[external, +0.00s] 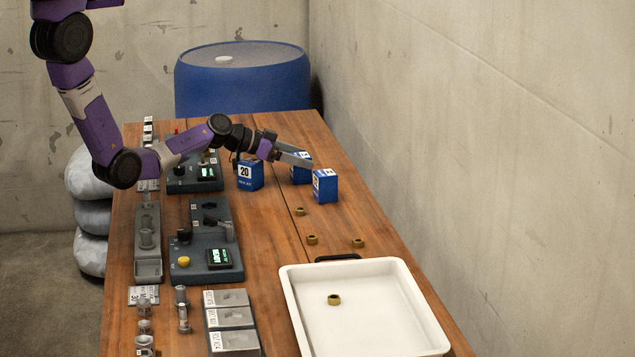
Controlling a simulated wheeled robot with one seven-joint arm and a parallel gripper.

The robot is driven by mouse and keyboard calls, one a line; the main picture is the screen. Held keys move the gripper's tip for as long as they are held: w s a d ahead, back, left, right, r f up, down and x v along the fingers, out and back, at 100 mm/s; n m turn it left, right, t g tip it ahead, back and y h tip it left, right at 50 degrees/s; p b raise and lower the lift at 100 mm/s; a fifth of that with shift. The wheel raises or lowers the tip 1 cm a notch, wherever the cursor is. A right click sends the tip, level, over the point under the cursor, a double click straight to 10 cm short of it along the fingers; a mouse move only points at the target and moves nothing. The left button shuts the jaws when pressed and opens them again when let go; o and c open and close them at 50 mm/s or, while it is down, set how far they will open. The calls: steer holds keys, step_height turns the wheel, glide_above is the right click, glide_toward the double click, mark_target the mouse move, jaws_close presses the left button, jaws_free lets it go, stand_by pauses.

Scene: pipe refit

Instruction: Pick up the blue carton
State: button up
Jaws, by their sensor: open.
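Three blue cartons stand upright on the far part of the wooden table in the external view. The left carton (250,176) shows a white label reading 20. The middle carton (300,174) is partly covered by my gripper. The right carton (325,187) stands a little nearer the camera, with a white label too small to read surely. My gripper (308,160) is open and points right. Its fingers appear over or beside the top of the middle carton; I cannot tell whether they touch it.
A white tray (291,290) at the near right holds a brass ring (334,299). Several brass rings lie between tray and cartons. Grey devices with screens (219,257) and metal fittings fill the left side. A blue barrel (243,90) stands behind the table, a wall to the right.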

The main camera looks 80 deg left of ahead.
steer(key=c, duration=1.3)
steer(key=shift+c, duration=0.7)
steer(key=shift+r, duration=0.15)
